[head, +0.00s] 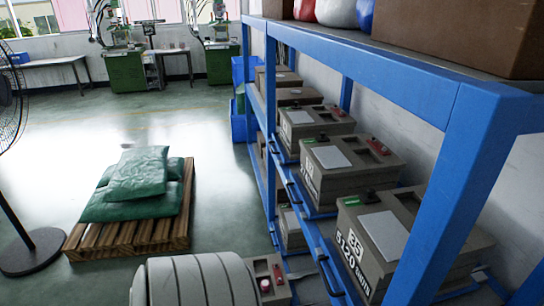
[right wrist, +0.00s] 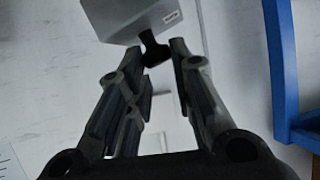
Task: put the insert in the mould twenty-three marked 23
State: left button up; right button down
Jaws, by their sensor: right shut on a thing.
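In the right wrist view my right gripper (right wrist: 162,55) is shut on a small black piece (right wrist: 155,48) between its fingertips. A grey block (right wrist: 130,15) with a small white label is just beyond the black piece; I cannot tell whether they are joined or whether this is the insert. In the head view several grey-brown moulds stand on the blue rack. The nearest mould (head: 415,235) has a white marking that looks like 25. The mould behind it (head: 350,168) has a marking too small to read, so I cannot pick out 23. Neither gripper shows in the head view.
The blue rack (head: 400,78) fills the right side, with black handles along its front. A pallet (head: 125,235) with green sacks (head: 140,175) and a fan (head: 30,250) stand at left. Green machines (head: 125,70) are at the back. Floor between pallet and rack is clear.

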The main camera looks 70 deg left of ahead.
aim_at(261, 267)
jog(key=k+u, duration=0.1)
jog(key=k, duration=0.45)
jog(key=k+j+u, duration=0.1)
jog(key=k, duration=0.4)
jog(key=u, duration=1.4)
jog(key=i+j+u, duration=0.15)
jog(key=i, duration=0.4)
jog(key=i+u, duration=0.1)
jog(key=i, duration=0.45)
